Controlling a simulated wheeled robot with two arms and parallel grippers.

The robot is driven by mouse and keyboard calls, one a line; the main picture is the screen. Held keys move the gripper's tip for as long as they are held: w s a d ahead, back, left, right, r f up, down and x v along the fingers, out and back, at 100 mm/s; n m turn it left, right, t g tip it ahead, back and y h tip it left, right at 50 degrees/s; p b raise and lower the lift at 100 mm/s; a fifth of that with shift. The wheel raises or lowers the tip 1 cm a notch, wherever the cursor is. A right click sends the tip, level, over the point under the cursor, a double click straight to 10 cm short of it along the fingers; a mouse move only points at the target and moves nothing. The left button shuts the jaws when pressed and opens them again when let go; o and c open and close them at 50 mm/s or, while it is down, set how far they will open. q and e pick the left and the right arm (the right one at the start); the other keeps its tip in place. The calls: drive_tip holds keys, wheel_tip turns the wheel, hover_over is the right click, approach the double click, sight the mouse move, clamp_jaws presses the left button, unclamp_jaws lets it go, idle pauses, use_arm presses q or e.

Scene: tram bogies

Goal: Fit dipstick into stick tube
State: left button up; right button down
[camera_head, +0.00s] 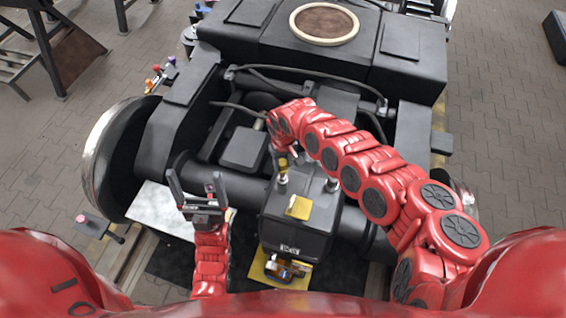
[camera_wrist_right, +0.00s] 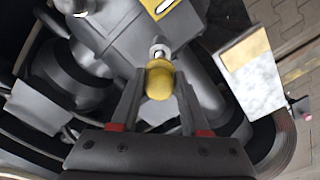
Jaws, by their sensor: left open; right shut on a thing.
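My right gripper (camera_head: 282,158) is shut on the yellow-handled dipstick (camera_wrist_right: 160,82), above the dark gearbox block (camera_head: 297,228). In the right wrist view (camera_wrist_right: 160,95), the yellow handle sits between the two fingers. A silvery metal fitting (camera_wrist_right: 158,51), which looks like the stick tube, lies right at the handle's far end. In the head view this fitting (camera_head: 283,180) stands on the block's top left, just below the yellow handle. The dipstick's rod does not show, and I cannot tell how deep it sits. My left gripper (camera_head: 195,180) is open and empty, left of the block.
A second metal fitting (camera_head: 332,185) and a yellow plate (camera_head: 298,207) are on the block. A light plate (camera_head: 160,210) lies behind my left gripper. The large black bogie frame (camera_head: 400,65) and wheel (camera_head: 108,155) surround the work area.

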drive_tip(key=shift+f+b, duration=3)
drive_tip(key=shift+f, duration=0.85)
drive_tip(key=shift+c, duration=1.6)
unclamp_jaws()
drive_tip(key=shift+r, duration=0.1)
wheel_tip(320, 180, up, 12)
drive_tip(key=shift+w+d+f, duration=0.1)
drive_tip(key=shift+d+f, duration=0.05)
drive_tip(key=shift+f, duration=0.05)
wheel_tip(320, 180, up, 4)
drive_tip(key=p, duration=0.2)
hover_over(283, 181)
drive_tip(key=shift+w+d+r, duration=0.1)
drive_tip(key=shift+w+d, duration=0.05)
drive_tip(key=shift+w, duration=0.05)
drive_tip(key=shift+r+p, duration=0.75)
